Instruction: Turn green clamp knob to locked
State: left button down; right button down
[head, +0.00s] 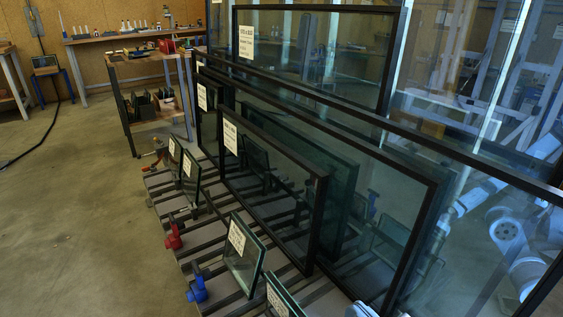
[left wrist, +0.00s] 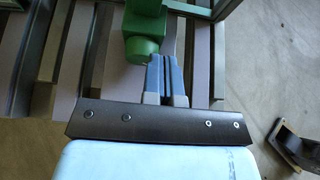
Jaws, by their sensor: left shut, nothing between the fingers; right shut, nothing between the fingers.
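The green clamp knob (left wrist: 143,30) is at the top middle of the left wrist view, a blocky body with a rounded lower end. My left gripper (left wrist: 168,58) is shut and empty, its fingertips just beside the knob's lower right side. I cannot tell whether they touch it. I cannot make out the green knob or my left gripper in the head view. My right gripper (head: 440,227) shows dimly at the right of the head view, behind or mirrored in the glass, shut and away from the clamps.
Large black-framed glass panes (head: 270,170) lean on a slatted rack (head: 212,262). A red clamp (head: 173,238), a blue clamp (head: 197,289) and small glass panes (head: 242,262) line its front. Open floor (head: 70,220) lies at left. A cart (head: 150,68) stands behind.

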pick_arm(q)
jog(key=shift+s+a, duration=0.5)
jog(key=shift+a, duration=0.3)
jog(key=shift+s+a, duration=0.45)
jog(key=shift+a, duration=0.35)
jog(key=shift+a+f, duration=0.1)
